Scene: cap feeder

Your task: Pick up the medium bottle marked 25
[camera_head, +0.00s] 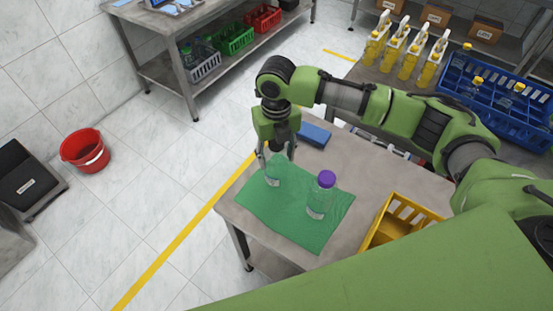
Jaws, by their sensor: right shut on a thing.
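A clear bottle (273,174) stands on the green mat (293,224) near its back left part. My right gripper (275,160) comes down from above and is shut on this bottle. The bottle's upper part is between the fingers, and any marking on it is too small to read. A second clear bottle with a purple cap (320,195) stands upright on the mat to the right, apart from the gripper. My left gripper is not in view.
A yellow crate (408,207) stands at the table's right, and a blue item (314,134) lies behind the mat. A blue crate (527,122) with yellow-capped bottles and several yellow-filled bottles (410,60) stand at the back right. A red bucket (85,151) is on the floor.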

